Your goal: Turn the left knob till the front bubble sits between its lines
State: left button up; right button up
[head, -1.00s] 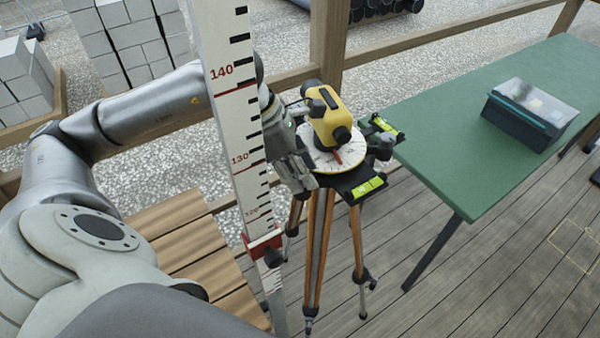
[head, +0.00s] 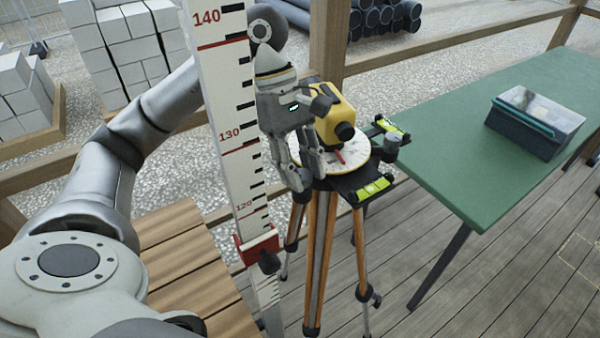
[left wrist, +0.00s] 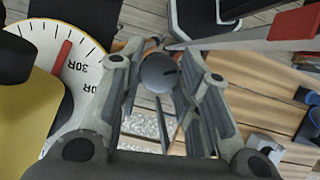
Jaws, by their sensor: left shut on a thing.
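The yellow levelling instrument (head: 331,112) stands on a tripod over a white dial (head: 349,163). The front vial (head: 374,189), bright green-yellow, sits on the black base's front edge; its bubble is too small to place against the lines. A second vial (head: 390,127) is at the base's right side, beside the right knob (head: 392,143). My left gripper (head: 302,184) points down at the base's left side. My right gripper is out of view.
A tall measuring staff (head: 228,120) with a red clamp (head: 258,246) stands close left of the tripod (head: 318,260). A green table (head: 450,150) with a lidded box (head: 535,122) is at the right. A wooden post and rail are behind.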

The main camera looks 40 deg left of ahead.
pick_arm(q)
jog(key=shift+w+m+g, duration=0.1)
jog(key=shift+m+g, duration=0.4)
jog(key=shift+m, duration=1)
jog(key=shift+y, duration=0.3)
jog(key=o, duration=1)
jog(key=v, duration=1.2)
jog(key=shift+w+a, duration=0.1)
jog(key=shift+f, duration=0.1)
